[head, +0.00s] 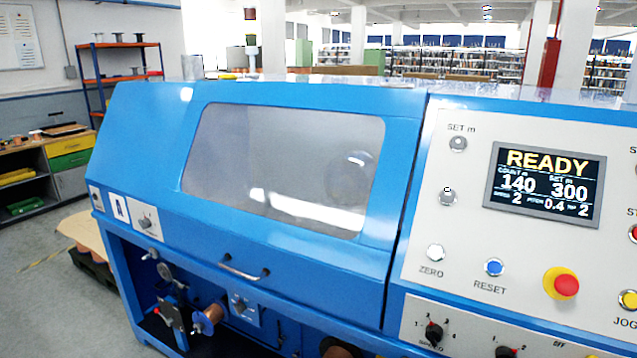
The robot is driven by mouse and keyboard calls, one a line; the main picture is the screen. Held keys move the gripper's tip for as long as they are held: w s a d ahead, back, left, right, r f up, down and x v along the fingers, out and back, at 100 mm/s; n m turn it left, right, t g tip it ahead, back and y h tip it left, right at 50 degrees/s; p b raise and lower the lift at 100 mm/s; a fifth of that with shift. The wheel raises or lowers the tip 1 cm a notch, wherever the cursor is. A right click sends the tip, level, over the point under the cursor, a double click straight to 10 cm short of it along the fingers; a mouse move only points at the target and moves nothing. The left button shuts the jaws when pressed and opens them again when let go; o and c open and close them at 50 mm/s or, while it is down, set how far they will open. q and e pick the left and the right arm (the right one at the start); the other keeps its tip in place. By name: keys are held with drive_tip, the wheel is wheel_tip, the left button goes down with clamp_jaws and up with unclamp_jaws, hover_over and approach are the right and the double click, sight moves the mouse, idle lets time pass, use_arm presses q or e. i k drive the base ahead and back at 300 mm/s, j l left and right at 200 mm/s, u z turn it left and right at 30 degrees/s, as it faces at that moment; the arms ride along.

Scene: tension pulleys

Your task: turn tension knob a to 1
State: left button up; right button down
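No knob is readably marked as tension knob a. A small blue plate (244,309) with dark marks or small knobs sits below the hood handle, too small to read. Left of it, in the open bay under the hood, are a round grey pulley-like part (165,271) and a dark bracket (172,313). A black rotary knob (434,333) on the lower right panel has numbers around it and a label that seems to read SPEED. Another black knob (506,352) beside it is cut off by the bottom edge. Neither of my grippers is in view.
The blue machine has a closed hood with a window (285,165) and a handle (243,271). The display (545,184) reads READY, 140 and 300. A red stop button (562,285) and a blue RESET button (494,267) are on the panel. Copper spools (208,319) sit below.

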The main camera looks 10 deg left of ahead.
sight(145, 224)
drive_tip(key=u, duration=1.4)
